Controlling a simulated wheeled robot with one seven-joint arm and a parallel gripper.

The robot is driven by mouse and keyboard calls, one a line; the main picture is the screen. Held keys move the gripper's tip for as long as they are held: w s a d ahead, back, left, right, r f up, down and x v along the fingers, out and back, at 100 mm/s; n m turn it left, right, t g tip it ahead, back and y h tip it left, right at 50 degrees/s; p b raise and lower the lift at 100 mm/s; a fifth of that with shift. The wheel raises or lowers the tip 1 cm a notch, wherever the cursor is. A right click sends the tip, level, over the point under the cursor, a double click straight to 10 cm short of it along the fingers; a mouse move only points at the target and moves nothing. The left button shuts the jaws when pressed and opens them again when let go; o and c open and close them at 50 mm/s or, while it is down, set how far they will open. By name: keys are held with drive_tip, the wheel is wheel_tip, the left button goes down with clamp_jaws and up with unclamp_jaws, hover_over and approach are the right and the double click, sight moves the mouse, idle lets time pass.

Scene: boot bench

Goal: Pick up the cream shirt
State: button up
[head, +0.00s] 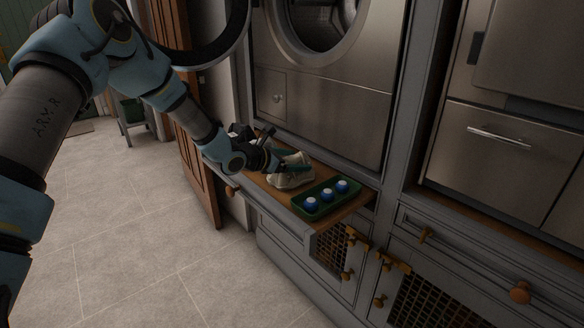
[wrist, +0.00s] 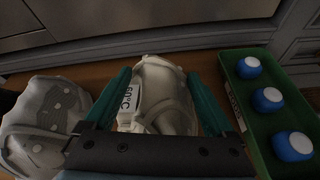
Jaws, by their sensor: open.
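The cream shirt (wrist: 166,92) is a bunched cloth with a white label in the wrist view. It lies on the wooden shelf between the two teal fingers of my gripper (wrist: 163,92). The fingers are spread on either side of it; whether they touch it I cannot tell. In the head view the cream shirt (head: 291,172) sits on the shelf behind the green tray, and my gripper (head: 293,165) is over it, partly covering it. The near part of the shirt is hidden by the gripper's dark palm in the wrist view.
A green tray (head: 325,210) with blue-and-white round items stands close to the right of the shirt. A pale, spotted cloth (wrist: 42,125) lies to the left in the wrist view. A steel front-loading machine (head: 335,110) rises behind the wooden shelf (head: 352,206).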

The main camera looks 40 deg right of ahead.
clamp_jaws()
idle(0.8)
